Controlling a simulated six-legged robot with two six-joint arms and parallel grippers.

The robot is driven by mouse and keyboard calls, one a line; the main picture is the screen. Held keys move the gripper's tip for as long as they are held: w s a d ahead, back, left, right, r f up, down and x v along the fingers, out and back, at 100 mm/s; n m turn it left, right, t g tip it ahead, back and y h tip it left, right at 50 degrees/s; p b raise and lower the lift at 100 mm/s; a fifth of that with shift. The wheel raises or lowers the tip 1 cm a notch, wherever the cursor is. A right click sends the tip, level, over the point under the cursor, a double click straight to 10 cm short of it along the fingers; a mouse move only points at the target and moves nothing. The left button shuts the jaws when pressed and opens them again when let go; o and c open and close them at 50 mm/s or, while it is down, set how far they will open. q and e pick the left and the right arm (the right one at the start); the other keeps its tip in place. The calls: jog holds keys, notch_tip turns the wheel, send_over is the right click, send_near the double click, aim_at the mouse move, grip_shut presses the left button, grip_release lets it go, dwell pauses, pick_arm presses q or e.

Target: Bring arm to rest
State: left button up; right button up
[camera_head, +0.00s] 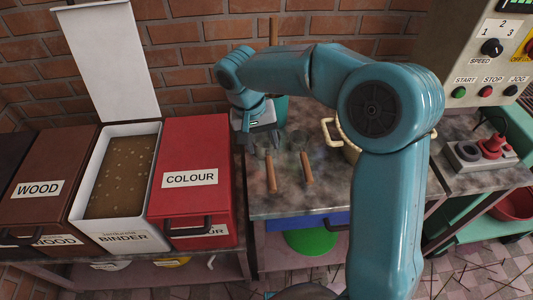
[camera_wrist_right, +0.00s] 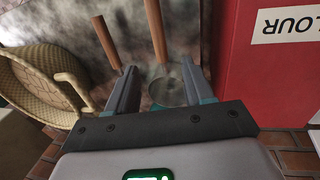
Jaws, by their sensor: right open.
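My right gripper (camera_head: 248,143) hangs at the end of my blue arm, beside the far right corner of the red COLOUR bin (camera_head: 190,180). In the right wrist view the gripper (camera_wrist_right: 160,78) is open, its two fingers apart and nothing gripped. A wooden-handled scoop (camera_wrist_right: 155,30) with a round metal bowl shows beyond and between the fingers. I cannot tell the height of the gap. My left gripper is not in view.
Wooden-handled tools (camera_head: 306,168) lie on the stained worktop (camera_head: 270,205). A pale pot (camera_head: 328,130), partly hidden by my arm, stands behind. The BINDER bin (camera_head: 122,175) is open; the WOOD bin (camera_head: 38,190) is shut. A control panel (camera_head: 490,45) stands at right.

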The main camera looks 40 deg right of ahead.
jog(key=shift+w+a+r, duration=0.1)
jog(key=shift+a+r, duration=0.1)
jog(key=shift+r, duration=1)
